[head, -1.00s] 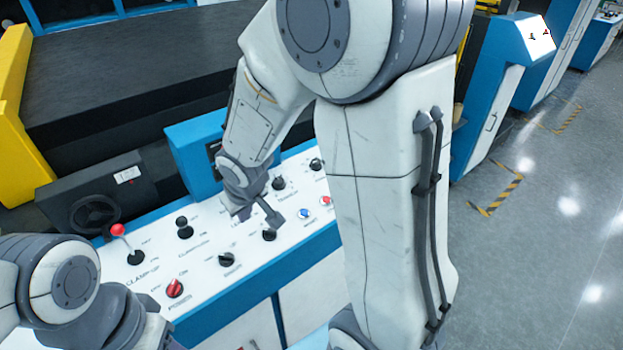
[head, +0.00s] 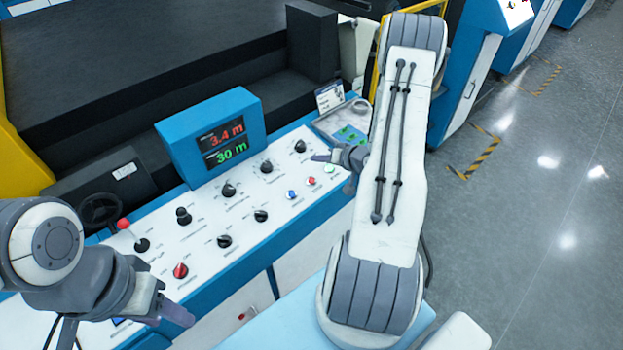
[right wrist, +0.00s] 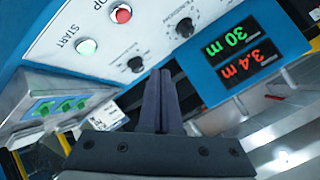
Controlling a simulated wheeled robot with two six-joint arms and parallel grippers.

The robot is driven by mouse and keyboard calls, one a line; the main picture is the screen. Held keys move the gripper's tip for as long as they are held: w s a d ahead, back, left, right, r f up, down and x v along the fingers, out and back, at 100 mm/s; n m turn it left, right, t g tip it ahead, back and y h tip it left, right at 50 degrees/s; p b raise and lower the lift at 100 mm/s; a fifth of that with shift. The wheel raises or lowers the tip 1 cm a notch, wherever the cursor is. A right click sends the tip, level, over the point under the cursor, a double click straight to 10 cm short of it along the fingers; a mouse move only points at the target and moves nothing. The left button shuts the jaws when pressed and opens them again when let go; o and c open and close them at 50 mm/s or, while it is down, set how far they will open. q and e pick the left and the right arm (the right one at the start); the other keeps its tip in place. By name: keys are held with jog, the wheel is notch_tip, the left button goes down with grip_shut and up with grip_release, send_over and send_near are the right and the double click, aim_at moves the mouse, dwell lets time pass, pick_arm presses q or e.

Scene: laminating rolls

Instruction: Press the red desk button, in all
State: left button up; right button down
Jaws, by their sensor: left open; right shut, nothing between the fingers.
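The small red desk button (head: 312,181) sits on the white sloping control panel (head: 205,245), between a blue button (head: 291,195) and a pale green one (head: 329,168). In the right wrist view the red button (right wrist: 121,13) is at the top, its label cut to "OP", with the lit green START button (right wrist: 86,46) beside it. My right gripper (head: 316,157) is shut and empty above the panel's far right part, close to the buttons but apart from the red one; its fingers also show in the wrist view (right wrist: 160,85). My left gripper (head: 172,310) is open at the panel's near left edge.
A blue display box (head: 215,138) reading 3.4 m and 30 m stands behind the panel. Several black knobs, a red knob (head: 180,271) and a red-tipped lever (head: 123,224) stick up from the panel.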

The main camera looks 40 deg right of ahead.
jog(key=shift+f, duration=0.1)
jog(key=b, duration=0.7)
send_over(311, 181)
jog(key=s, duration=0.2)
jog(key=f, duration=0.6)
jog(key=shift+s+d+f, duration=0.1)
jog(key=shift+d+f, duration=0.1)
jog(key=shift+f, duration=0.2)
jog(key=shift+w+f+b, duration=0.2)
jog(key=shift+f+b, duration=0.15)
jog(key=shift+f, duration=0.85)
jog(key=shift+w+f+b, duration=0.15)
jog(key=shift+f+b, duration=0.25)
dwell(0.5)
jog(key=shift+r, duration=0.15)
jog(key=shift+s+r+p, duration=0.2)
jog(key=shift+r+p, duration=0.45)
jog(key=shift+p, duration=0.15)
